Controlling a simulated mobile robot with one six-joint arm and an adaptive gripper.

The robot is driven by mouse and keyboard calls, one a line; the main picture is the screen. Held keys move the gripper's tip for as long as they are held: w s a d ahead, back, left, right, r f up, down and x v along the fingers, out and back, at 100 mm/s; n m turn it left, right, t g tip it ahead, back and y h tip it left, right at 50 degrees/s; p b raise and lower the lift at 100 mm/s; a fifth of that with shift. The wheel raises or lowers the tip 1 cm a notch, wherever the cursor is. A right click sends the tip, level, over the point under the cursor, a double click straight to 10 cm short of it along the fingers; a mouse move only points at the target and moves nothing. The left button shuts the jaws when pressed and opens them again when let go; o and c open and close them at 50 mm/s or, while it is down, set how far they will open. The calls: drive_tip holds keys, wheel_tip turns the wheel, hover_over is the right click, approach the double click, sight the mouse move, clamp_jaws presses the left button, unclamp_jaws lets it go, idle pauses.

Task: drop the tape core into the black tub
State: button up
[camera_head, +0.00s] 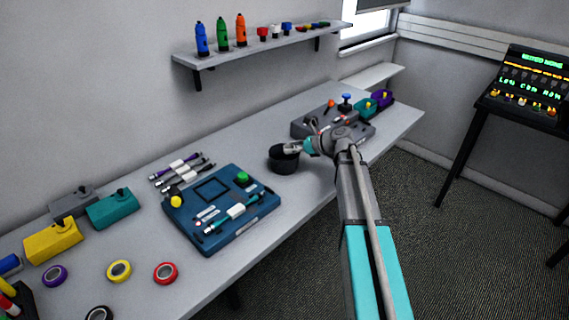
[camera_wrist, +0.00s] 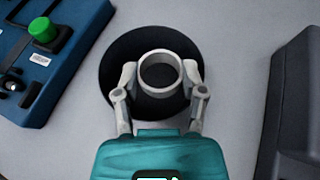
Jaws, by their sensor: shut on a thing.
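My gripper (camera_wrist: 160,80) is shut on the tape core (camera_wrist: 160,54), a pale grey ring held between its two fingers in the wrist view. The black tub (camera_wrist: 115,62) is a round dark container directly behind and below the ring in that view. In the head view the black tub (camera_head: 283,161) stands on the table, with my gripper (camera_head: 290,148) at its upper right rim. The tape core is too small to make out clearly in the head view. The ring appears over the tub's opening; its exact height cannot be told.
A blue board (camera_head: 262,207) with a green knob (camera_head: 242,178) lies left of the tub. A grey box (camera_head: 360,133) with knobs stands to its right. Tape rolls, such as the red one (camera_head: 166,273), lie at the near left. A wall shelf (camera_head: 262,47) hangs above the table.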

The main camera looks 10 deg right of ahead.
drive_tip(key=o, duration=0.8)
drive_tip(key=shift+s, duration=0.2)
idle(0.4)
